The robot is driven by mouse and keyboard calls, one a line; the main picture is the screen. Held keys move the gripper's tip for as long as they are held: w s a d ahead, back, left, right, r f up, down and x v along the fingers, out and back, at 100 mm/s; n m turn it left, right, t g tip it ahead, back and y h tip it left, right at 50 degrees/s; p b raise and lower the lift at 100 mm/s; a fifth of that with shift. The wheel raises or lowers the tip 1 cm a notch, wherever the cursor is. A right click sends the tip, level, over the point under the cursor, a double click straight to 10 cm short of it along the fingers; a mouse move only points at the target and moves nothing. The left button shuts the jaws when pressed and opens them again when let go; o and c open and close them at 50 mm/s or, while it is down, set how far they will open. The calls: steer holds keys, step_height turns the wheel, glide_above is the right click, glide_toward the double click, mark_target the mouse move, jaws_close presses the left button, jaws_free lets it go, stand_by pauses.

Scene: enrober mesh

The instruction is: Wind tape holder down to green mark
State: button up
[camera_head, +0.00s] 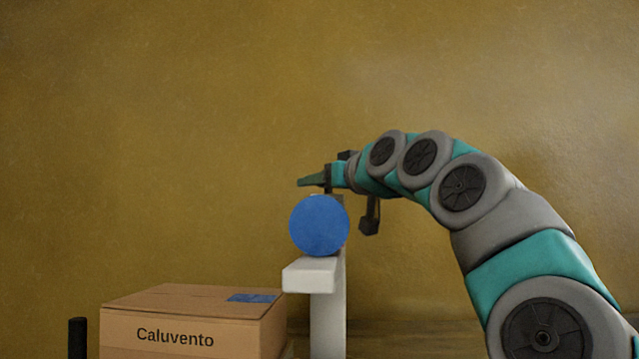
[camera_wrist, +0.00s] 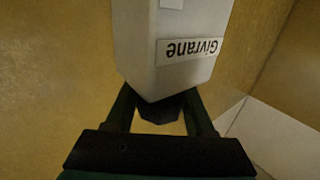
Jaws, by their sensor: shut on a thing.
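A blue disc (camera_head: 319,226), which may be the tape on its holder, stands upright above a white bracket (camera_head: 311,275) in the head view. My gripper (camera_head: 312,181) points left just above the disc, partly behind it in the picture. In the wrist view a white block (camera_wrist: 180,60) with an upside-down "Givrane" label comes down between my fingers. A dark piece (camera_wrist: 163,108) shows at its lower end, between the fingers. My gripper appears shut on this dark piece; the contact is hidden. I see no green mark.
A cardboard box (camera_head: 190,325) marked "Caluvento" stands to the left of the white post (camera_head: 328,325). A short dark post (camera_head: 77,338) shows at the lower left edge. A plain ochre wall (camera_head: 180,140) is behind. The space above and left of my gripper looks clear.

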jaws_close()
steer(key=shift+w+d+m+t+h+b, duration=0.1)
steer(key=shift+d+m+t+h+b, duration=0.1)
steer(key=shift+m+t+h+b, duration=0.5)
steer(key=shift+w+d+m+t+h+b, duration=0.2)
steer(key=shift+m+h, duration=0.55)
steer(key=shift+h, duration=0.7)
steer(key=shift+s+d+m+t+h+b, duration=0.15)
steer(key=shift+m+t+h+b, duration=0.5)
steer(key=shift+h, duration=0.4)
steer(key=shift+w, duration=0.1)
steer(key=o, duration=0.6)
jaws_free()
steer(key=shift+o, duration=0.2)
steer(key=shift+r, duration=0.15)
